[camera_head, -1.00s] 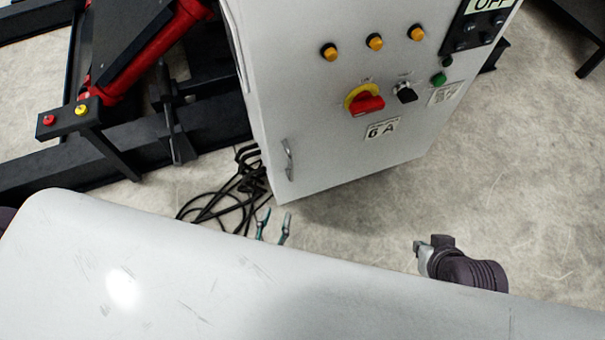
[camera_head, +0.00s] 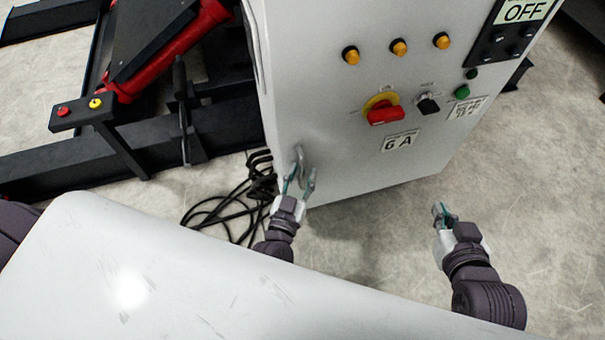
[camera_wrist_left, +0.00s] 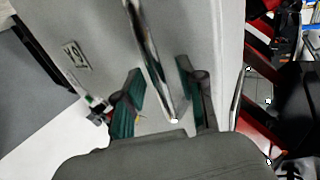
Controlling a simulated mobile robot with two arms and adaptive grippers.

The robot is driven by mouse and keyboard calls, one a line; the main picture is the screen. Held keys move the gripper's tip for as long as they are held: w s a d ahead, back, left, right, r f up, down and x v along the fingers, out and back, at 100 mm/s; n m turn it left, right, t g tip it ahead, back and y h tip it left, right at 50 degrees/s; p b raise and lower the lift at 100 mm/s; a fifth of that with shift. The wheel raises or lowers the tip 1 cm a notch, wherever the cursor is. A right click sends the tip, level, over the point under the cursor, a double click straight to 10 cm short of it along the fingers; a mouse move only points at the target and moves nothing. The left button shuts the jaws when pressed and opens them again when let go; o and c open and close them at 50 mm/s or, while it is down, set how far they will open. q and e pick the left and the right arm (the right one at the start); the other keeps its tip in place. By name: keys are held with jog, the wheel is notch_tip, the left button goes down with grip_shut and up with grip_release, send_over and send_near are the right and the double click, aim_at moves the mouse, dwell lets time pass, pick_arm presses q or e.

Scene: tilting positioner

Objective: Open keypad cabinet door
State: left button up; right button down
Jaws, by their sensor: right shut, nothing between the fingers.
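The light grey cabinet (camera_head: 330,110) stands in front of me, its door closed as far as I can see. Its metal handle (camera_head: 299,158) is at the door's lower left; it also shows as a long shiny bar in the left wrist view (camera_wrist_left: 150,62). My left gripper (camera_head: 302,178) is open at the handle, and in the wrist view the bar lies between its two spread fingers (camera_wrist_left: 160,72), with gaps visible on both sides. My right gripper (camera_head: 441,210) is shut and empty, apart from the cabinet, to the right of its lower edge.
The door carries a red rotary switch (camera_head: 384,110), a black knob (camera_head: 428,104), orange lamps (camera_head: 399,48) and a black panel marked OFF (camera_head: 508,40). Black cables (camera_head: 232,210) lie on the floor left of the cabinet. A black and red frame (camera_head: 130,140) stands further left. Floor at right is clear.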

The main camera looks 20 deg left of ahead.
pick_arm(q)
jog(key=shift+w, duration=0.3)
grip_shut()
dwell(0.3)
